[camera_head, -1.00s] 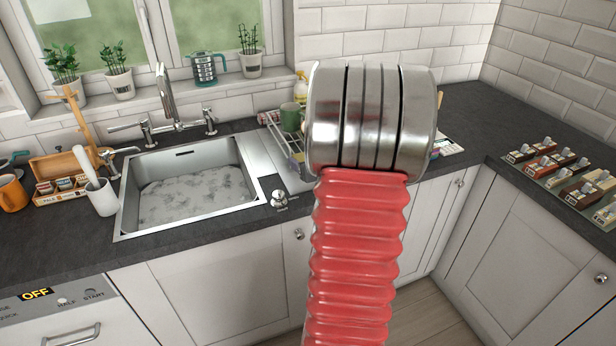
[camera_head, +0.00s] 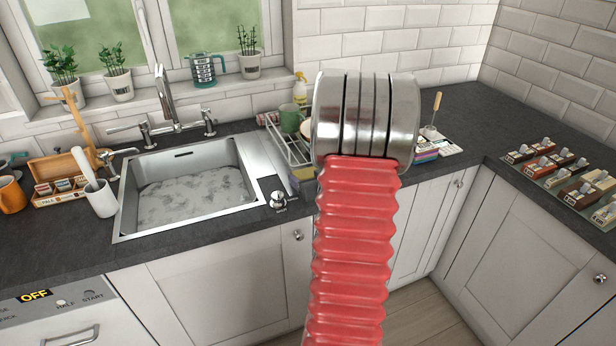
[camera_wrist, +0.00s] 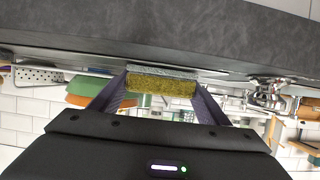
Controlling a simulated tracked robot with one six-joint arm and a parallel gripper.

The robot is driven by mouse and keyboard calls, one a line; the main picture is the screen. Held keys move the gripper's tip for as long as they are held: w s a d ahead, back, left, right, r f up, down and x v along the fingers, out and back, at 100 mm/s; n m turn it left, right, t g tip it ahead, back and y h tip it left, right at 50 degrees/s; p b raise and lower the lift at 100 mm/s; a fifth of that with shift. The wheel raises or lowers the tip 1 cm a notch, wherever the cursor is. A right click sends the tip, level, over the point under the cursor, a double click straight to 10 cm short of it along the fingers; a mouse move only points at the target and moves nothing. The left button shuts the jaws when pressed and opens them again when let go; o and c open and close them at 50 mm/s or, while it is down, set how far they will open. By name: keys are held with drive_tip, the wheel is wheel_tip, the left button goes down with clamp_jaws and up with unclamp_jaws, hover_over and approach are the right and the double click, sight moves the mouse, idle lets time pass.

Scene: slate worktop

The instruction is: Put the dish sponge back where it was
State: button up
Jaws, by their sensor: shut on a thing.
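The dish sponge (camera_wrist: 160,86) is a yellow block with a grey layer, held between the two dark fingers of my gripper (camera_wrist: 160,80) in the wrist view. That view is upside down, and the grey layer faces the worktop edge. My gripper is hidden behind my arm there. I cannot tell whether the sponge touches the worktop.
The sink (camera_head: 185,190) is left of the arm, with a metal knob (camera_head: 278,199) at its front right. A wire rack (camera_head: 283,143) with a green mug (camera_head: 290,119) stands behind the sponge. A soap bottle (camera_head: 300,88) is at the back.

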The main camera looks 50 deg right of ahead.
drive_tip(key=shift+f, duration=0.25)
drive_tip(key=o, duration=1.1)
drive_tip(key=shift+s+f, duration=0.1)
drive_tip(key=shift+r, duration=0.2)
drive_tip(key=v, duration=1.2)
drive_tip(key=shift+r, duration=0.1)
